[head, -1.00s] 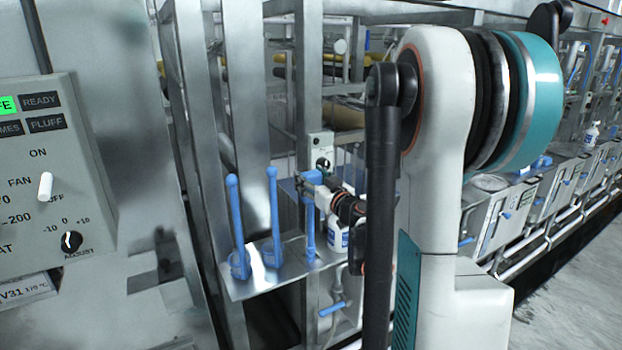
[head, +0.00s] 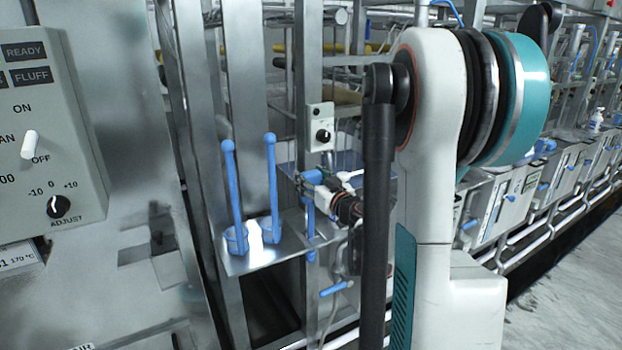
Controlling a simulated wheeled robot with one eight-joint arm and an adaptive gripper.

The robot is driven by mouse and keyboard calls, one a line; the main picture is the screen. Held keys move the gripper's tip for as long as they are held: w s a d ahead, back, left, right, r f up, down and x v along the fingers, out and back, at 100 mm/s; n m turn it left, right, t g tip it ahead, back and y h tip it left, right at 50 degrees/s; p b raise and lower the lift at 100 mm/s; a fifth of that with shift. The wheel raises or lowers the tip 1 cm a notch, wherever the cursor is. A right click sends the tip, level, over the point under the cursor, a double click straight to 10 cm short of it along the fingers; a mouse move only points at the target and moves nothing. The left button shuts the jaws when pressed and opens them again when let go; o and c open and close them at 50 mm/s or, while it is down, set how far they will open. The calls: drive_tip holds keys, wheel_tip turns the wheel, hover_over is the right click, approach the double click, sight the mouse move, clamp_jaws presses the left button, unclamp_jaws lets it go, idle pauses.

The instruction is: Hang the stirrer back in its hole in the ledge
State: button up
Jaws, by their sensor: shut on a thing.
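The metal ledge (head: 262,262) stands out from the frame at the middle left of the head view. Two blue stirrers, a left one (head: 232,190) and a right one (head: 271,185), hang upright in it, side by side. My gripper (head: 308,182) is shut on a third blue stirrer (head: 310,218), above the right end of the ledge. This stirrer is upright. Its lower part shows at and below the level of the ledge's right edge. I cannot tell whether it passes through the hole or in front of the edge. The hole itself is hidden.
A grey control panel (head: 45,130) fills the left side. A small box with a black knob (head: 320,128) is on the post behind my gripper. A blue-handled valve (head: 334,288) sits below the ledge. A row of metal machines (head: 510,210) runs back at right, beside open floor.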

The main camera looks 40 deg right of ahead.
drive_tip(key=shift+f+b, duration=4.7)
drive_tip(key=shift+f, duration=1.05)
drive_tip(key=o, duration=1.6)
approach(313, 214)
drive_tip(key=shift+s+a, duration=0.15)
drive_tip(key=shift+s, duration=0.35)
